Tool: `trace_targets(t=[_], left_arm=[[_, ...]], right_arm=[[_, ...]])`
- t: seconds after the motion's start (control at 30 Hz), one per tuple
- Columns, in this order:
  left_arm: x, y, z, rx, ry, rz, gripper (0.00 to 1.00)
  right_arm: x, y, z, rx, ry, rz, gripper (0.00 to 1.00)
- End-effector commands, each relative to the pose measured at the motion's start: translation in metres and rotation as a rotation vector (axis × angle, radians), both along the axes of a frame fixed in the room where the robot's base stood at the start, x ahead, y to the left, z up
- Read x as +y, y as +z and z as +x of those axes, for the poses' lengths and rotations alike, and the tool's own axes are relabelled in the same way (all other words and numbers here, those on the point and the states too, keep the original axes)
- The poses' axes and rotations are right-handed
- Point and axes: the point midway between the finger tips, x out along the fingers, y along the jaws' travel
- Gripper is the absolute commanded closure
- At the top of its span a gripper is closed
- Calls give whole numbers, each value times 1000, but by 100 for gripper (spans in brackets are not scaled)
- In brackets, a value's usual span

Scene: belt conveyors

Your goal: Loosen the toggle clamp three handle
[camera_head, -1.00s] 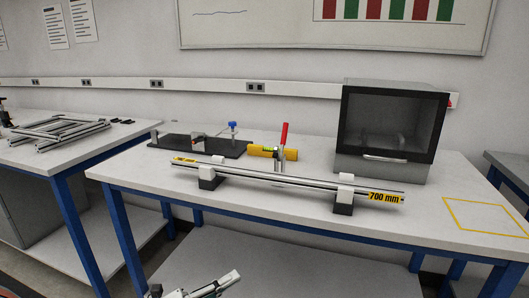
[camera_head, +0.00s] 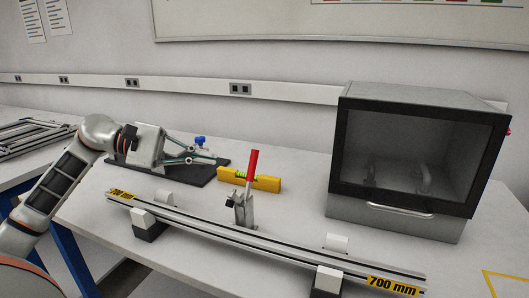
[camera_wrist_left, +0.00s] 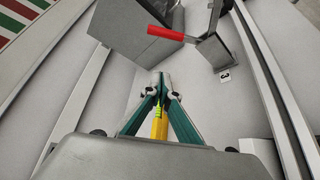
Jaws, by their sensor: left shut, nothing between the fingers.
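The toggle clamp (camera_head: 243,211) stands on the table behind the long rail, with its red handle (camera_head: 252,164) pointing up, leaning slightly right. In the left wrist view the red handle (camera_wrist_left: 165,33) lies across the upper middle, and a label "3" (camera_wrist_left: 225,76) shows beside the clamp body. My left gripper (camera_head: 214,157) is shut and empty, over the black base plate, left of the handle and apart from it. Its teal fingers meet at the tips in the wrist view (camera_wrist_left: 161,80). My right gripper is not in view.
A yellow spirit level (camera_head: 262,182) lies behind the clamp. A black plate (camera_head: 190,174) with a blue-knobbed fixture (camera_head: 199,142) is below my left gripper. The 700 mm rail (camera_head: 255,240) on blocks runs in front. A grey glass-fronted cabinet (camera_head: 415,205) stands right.

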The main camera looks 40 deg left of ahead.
Motion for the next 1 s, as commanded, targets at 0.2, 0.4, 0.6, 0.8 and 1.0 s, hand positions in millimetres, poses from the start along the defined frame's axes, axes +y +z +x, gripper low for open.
trace_targets(t=[0.2,0.4,0.6,0.8,1.0], left_arm=[[-5,0,5,-7,-2,11,100],[-28,-7,24,-10,-3,10,100],[-54,-16,46,-11,-3,10,100],[-75,-22,64,-11,-3,8,100],[-83,-9,42,-11,-1,9,100]], right_arm=[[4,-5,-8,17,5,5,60],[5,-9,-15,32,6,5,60],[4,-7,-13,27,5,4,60],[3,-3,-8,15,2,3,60],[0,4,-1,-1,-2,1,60]])
